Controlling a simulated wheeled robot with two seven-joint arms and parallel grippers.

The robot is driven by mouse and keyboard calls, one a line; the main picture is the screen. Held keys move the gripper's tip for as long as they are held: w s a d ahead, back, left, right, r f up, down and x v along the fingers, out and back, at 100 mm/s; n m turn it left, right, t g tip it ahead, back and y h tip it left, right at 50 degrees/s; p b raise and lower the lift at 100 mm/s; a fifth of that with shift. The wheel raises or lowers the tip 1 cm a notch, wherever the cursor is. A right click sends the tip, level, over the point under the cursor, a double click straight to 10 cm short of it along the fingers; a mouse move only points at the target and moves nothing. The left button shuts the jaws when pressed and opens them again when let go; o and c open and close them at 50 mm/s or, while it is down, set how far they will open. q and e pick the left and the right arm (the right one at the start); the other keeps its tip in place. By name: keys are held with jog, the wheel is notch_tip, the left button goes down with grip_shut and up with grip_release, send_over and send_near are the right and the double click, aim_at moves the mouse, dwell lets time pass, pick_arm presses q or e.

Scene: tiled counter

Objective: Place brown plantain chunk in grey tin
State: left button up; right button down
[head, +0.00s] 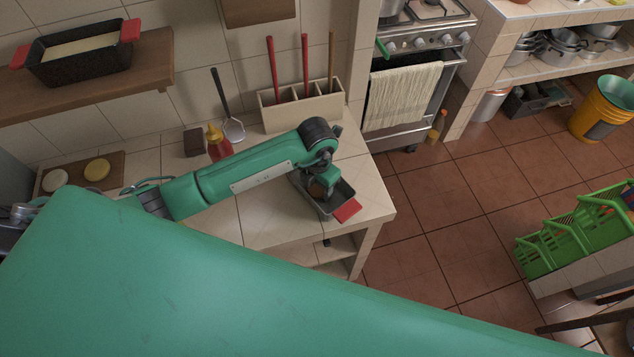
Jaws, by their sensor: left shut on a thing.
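The grey tin (345,190) is a small rectangular pan with a red handle (347,210), near the right front corner of the tiled counter. My left gripper (321,186) reaches down over the tin from the green arm. It is shut on a brown piece, the plantain chunk (317,190), which shows partly below the fingers, within the tin's outline. The gripper hides part of the tin and chunk, and I cannot tell whether the chunk touches the tin's floor. My right gripper is not in view.
Behind are a utensil holder (300,112), a ladle (233,128), a red bottle with a yellow cap (217,146) and a dark brown block (194,142). A board (112,170) with two round pieces lies left. The counter ends just right of the tin.

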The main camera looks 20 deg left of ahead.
aim_at(317, 189)
pick_arm(q)
jog(key=shift+f, duration=0.1)
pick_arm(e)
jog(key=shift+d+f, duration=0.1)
pick_arm(q)
jog(key=o, duration=0.5)
jog(key=shift+f, duration=0.1)
jog(key=o, duration=0.5)
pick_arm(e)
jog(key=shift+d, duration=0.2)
pick_arm(q)
jog(key=shift+r, duration=0.2)
jog(key=shift+r, duration=0.15)
jog(key=shift+r+b, duration=2)
jog(key=shift+r, duration=3.9)
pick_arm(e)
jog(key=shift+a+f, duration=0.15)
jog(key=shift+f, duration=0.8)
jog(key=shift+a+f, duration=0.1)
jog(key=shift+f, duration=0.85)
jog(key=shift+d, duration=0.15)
